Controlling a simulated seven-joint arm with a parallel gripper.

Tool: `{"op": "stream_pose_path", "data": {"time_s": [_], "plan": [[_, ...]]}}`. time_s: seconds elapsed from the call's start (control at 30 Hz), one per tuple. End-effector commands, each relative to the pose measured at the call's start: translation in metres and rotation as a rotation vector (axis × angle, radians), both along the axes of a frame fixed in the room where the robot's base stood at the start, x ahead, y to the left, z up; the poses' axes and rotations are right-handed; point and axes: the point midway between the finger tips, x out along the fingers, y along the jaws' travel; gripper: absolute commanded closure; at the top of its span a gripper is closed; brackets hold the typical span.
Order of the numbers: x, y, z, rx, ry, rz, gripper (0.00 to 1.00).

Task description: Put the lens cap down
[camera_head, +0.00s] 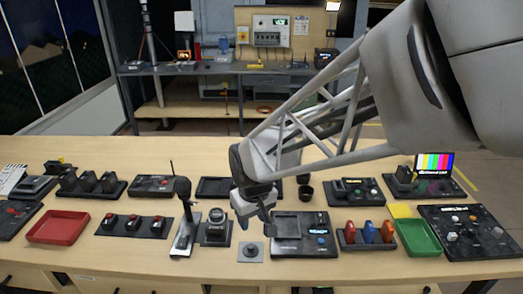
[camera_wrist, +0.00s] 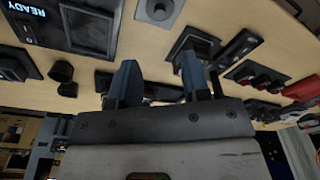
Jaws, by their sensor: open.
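A small dark round piece (camera_head: 251,249), which looks like the lens cap, lies on a grey square pad (camera_head: 243,258) near the front edge of the bench. The same piece shows at the top edge of the wrist view (camera_wrist: 159,8), on its pad (camera_wrist: 142,12). My gripper (camera_head: 258,217) is above the bench, behind the pad in the head view. Its two blue fingers (camera_wrist: 158,80) are spread apart in the wrist view, and I see nothing held between them. The piece is outside the fingers. The exact height of the fingertips is hard to tell.
A dark console with a lit screen (camera_head: 286,245) stands right of the pad. A camera-like device (camera_head: 216,228) and an upright handset (camera_head: 184,215) stand left. Two dark cups (camera_wrist: 62,71) stand behind the console. A red tray (camera_head: 58,227) and green tray (camera_head: 418,239) lie farther out.

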Motion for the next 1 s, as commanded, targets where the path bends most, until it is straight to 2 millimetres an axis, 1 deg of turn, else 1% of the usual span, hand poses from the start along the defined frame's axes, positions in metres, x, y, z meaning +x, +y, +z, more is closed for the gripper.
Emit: {"op": "stream_pose_path", "data": {"time_s": [0.17, 0.27, 0.37, 0.47, 0.67, 0.8, 1.0], "plan": [[-0.001, -0.005, 0.003, 0.0, -0.002, -0.01, 0.57], [-0.004, -0.015, 0.009, 0.002, -0.006, -0.029, 0.57], [-0.009, -0.031, 0.019, 0.006, -0.013, -0.064, 0.57], [-0.017, -0.053, 0.031, 0.009, -0.023, -0.112, 0.57], [-0.043, -0.105, 0.057, 0.016, -0.045, -0.232, 0.57], [-0.067, -0.139, 0.072, 0.019, -0.06, -0.318, 0.57], [-0.105, -0.181, 0.089, 0.023, -0.083, -0.442, 0.57]]}}
